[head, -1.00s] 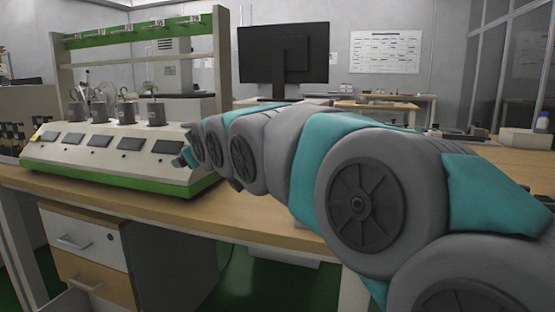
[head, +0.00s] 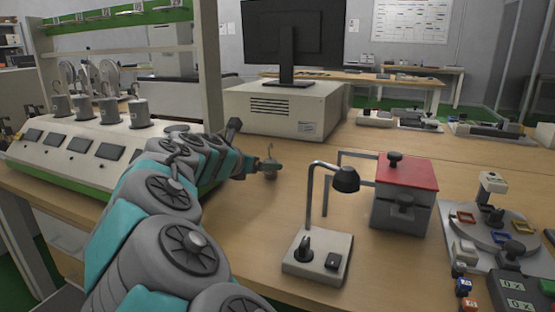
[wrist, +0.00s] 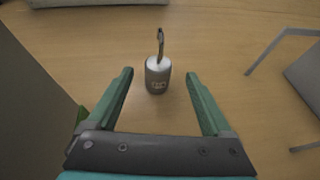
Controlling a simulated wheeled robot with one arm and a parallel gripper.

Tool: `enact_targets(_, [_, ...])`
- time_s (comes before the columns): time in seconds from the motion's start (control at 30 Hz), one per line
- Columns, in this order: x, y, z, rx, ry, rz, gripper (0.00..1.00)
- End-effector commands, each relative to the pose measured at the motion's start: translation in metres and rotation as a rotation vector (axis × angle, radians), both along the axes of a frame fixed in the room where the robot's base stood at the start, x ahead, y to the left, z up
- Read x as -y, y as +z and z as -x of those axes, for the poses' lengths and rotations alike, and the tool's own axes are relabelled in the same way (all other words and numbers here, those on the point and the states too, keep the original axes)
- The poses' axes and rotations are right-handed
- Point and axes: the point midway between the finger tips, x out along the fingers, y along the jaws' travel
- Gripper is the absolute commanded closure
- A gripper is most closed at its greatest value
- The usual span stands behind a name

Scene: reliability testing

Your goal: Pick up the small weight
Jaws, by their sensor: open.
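The small weight (wrist: 157,79) is a grey cylinder with a pale top and a metal hook. It stands upright on the wooden table (wrist: 215,50) in the wrist view. My gripper (wrist: 160,82) is open, with one green finger to each side of the weight. The weight is near the fingertips, apart from both fingers. In the head view the weight (head: 269,169) shows at the end of my arm, beside the gripper (head: 262,168). Larger hooked weights (head: 110,109) stand on the white and green test station at the left.
The test station (head: 75,160) stands left of my arm. A small lamp-like device (head: 318,254) and a red-topped box (head: 404,205) stand to the right. A white box with a monitor (head: 285,110) is behind. Bare table lies around the weight.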

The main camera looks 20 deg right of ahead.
Motion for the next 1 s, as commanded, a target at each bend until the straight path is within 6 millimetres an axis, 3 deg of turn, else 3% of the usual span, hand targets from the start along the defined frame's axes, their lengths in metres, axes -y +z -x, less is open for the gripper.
enact_targets(0.7, [0.053,-0.026,-0.041,-0.019,0.000,0.015,0.16])
enact_targets(1.0, [0.058,-0.028,-0.045,-0.017,0.002,0.015,0.16])
